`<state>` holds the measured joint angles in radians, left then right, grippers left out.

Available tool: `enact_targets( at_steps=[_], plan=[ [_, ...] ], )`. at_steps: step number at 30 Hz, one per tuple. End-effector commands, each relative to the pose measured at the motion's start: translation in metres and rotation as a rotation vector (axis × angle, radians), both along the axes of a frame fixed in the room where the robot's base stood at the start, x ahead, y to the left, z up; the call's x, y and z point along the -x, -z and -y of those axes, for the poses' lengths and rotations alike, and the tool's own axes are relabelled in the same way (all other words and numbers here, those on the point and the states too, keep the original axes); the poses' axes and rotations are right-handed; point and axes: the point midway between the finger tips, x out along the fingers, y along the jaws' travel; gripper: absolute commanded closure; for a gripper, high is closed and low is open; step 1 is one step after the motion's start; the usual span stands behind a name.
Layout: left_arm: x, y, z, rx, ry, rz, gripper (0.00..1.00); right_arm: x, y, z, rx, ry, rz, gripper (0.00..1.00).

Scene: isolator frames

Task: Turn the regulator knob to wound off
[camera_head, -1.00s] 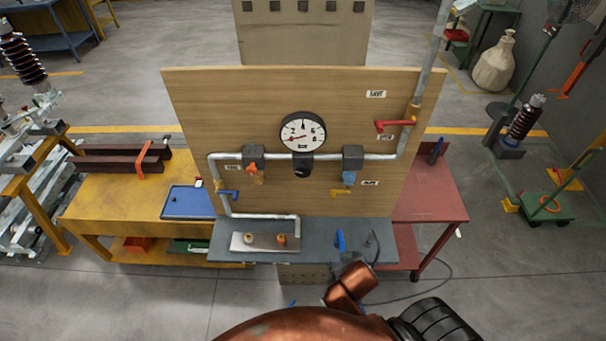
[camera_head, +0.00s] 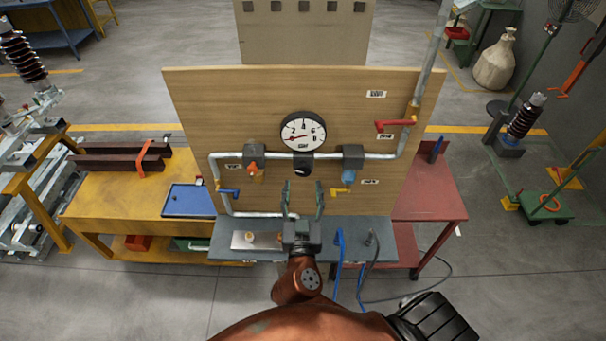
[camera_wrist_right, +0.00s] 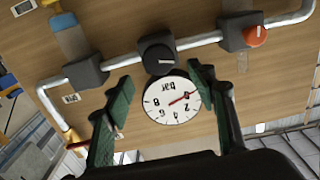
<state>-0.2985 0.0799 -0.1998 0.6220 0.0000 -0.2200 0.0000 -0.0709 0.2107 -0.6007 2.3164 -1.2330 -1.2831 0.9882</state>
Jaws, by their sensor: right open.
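The black regulator knob (camera_head: 302,171) sits on the pipe just below the round pressure gauge (camera_head: 303,131) on the wooden panel. In the right wrist view the knob (camera_wrist_right: 158,57) shows a white mark, and the gauge (camera_wrist_right: 172,101) appears upside down with a red needle. My right gripper (camera_head: 303,186) is open and empty, its two green fingers pointing at the panel below the knob. In the wrist view the fingers stand apart on either side of the gauge, clear of the knob. My left gripper is not in view.
An orange knob (camera_head: 253,169) is on the left of the pipe, a blue-bodied unit (camera_head: 348,176) on the right. A red lever (camera_head: 395,124) is at upper right. The grey shelf (camera_head: 390,245) below holds a metal plate (camera_head: 240,240) and hoses.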

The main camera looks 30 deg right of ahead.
Motion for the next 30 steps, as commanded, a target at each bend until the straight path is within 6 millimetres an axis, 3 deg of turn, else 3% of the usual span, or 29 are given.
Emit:
enact_targets(
  at_steps=[9,21,30],
  plan=[
    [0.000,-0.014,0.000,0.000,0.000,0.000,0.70,-0.038,-0.001,0.024,0.005,0.001,-0.002,0.48],
    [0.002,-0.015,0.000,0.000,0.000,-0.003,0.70,-0.044,0.000,0.028,0.001,0.001,-0.003,0.49],
    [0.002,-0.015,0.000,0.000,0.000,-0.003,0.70,-0.044,0.000,0.028,0.001,0.002,-0.003,0.70]
  ],
)
